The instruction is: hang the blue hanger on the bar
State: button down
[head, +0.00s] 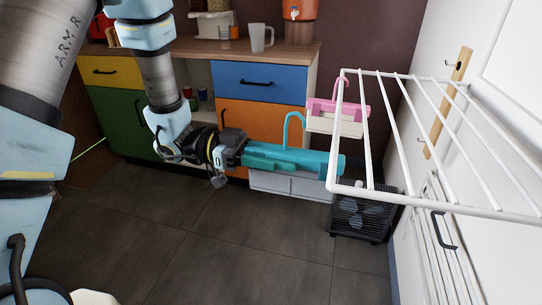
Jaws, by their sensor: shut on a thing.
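The blue hanger (300,160) is a teal body with an upright, curved hook (287,130) near its left part. My gripper (240,152) is shut on the left end of the blue hanger and holds it up in the air, roughly level. The hanger's right end is close to the left corner of the white wire rack (335,150), whose bars run across the right side. I cannot tell whether they touch. The hook is left of the rack and apart from its bars.
A pink hanger (338,108) hangs at the rack's far left. A black heater-like box (360,218) stands on the floor below. Drawers (258,82) and a counter with a pitcher (260,38) are behind. A white wall with hooks is at right. The floor at front is clear.

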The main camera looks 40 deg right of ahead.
aim_at(320, 177)
jog(key=shift+b+x, duration=0.35)
jog(key=shift+x, duration=3.25)
jog(key=shift+f+b, duration=1)
jog(key=shift+f, duration=0.45)
jog(key=shift+c, duration=2)
grip_release()
jog(key=v, duration=1.1)
jog(key=shift+b, duration=0.35)
